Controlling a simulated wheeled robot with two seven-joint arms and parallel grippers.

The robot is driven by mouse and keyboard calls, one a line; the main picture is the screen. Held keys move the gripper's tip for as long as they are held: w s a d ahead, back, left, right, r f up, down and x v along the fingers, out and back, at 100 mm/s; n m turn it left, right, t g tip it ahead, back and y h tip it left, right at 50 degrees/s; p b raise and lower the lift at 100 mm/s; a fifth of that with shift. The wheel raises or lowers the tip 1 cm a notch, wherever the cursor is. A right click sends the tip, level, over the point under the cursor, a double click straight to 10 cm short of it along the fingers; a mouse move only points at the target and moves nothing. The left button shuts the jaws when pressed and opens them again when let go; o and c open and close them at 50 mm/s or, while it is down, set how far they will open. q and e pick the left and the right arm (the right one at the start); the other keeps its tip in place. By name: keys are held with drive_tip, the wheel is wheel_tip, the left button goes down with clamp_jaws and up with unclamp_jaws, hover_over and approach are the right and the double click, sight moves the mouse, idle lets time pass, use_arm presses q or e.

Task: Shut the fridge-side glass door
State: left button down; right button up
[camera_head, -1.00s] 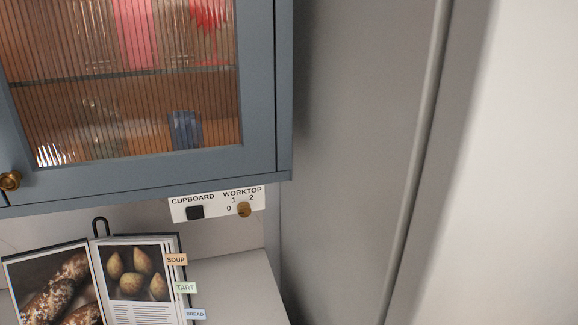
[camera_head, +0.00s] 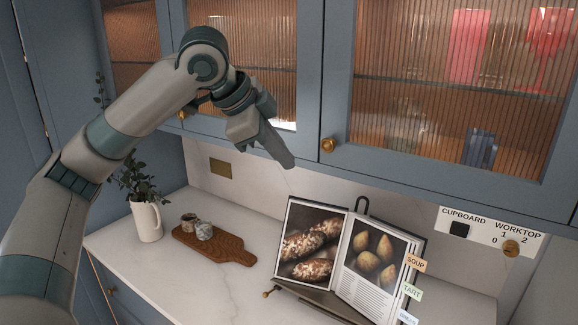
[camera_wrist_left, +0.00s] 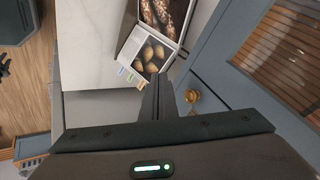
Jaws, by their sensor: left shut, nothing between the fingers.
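The fridge-side glass door (camera_head: 336,80) is the right-hand blue-grey framed door with ribbed glass, high on the wall. Its round brass knob (camera_head: 327,145) is at its lower left corner. I cannot tell for sure whether this door stands slightly ajar. My left gripper (camera_head: 287,160) is shut and empty, just left of the knob and near the doors' lower edge, apparently apart from it. In the left wrist view, the shut fingers (camera_wrist_left: 157,98) are beside the knob (camera_wrist_left: 192,96), with the door (camera_wrist_left: 225,62) to the right. My right gripper is not in view.
Another glass door (camera_head: 310,60) is on the left, partly behind my left arm. Below are an open cookbook (camera_head: 345,245), a wooden board (camera_head: 230,245) with small pots, and a white jug (camera_head: 147,222) with leaves on the worktop (camera_head: 190,285). A switch panel (camera_head: 480,232) is at right.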

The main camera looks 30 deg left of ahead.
use_arm(q)
drive_tip(key=a+b+v, duration=0.1)
drive_tip(key=b+v, duration=0.1)
drive_tip(key=v, duration=0.4)
drive_tip(key=shift+a+r, duration=0.25)
drive_tip(key=shift+r, duration=0.1)
drive_tip(key=shift+w, duration=0.1)
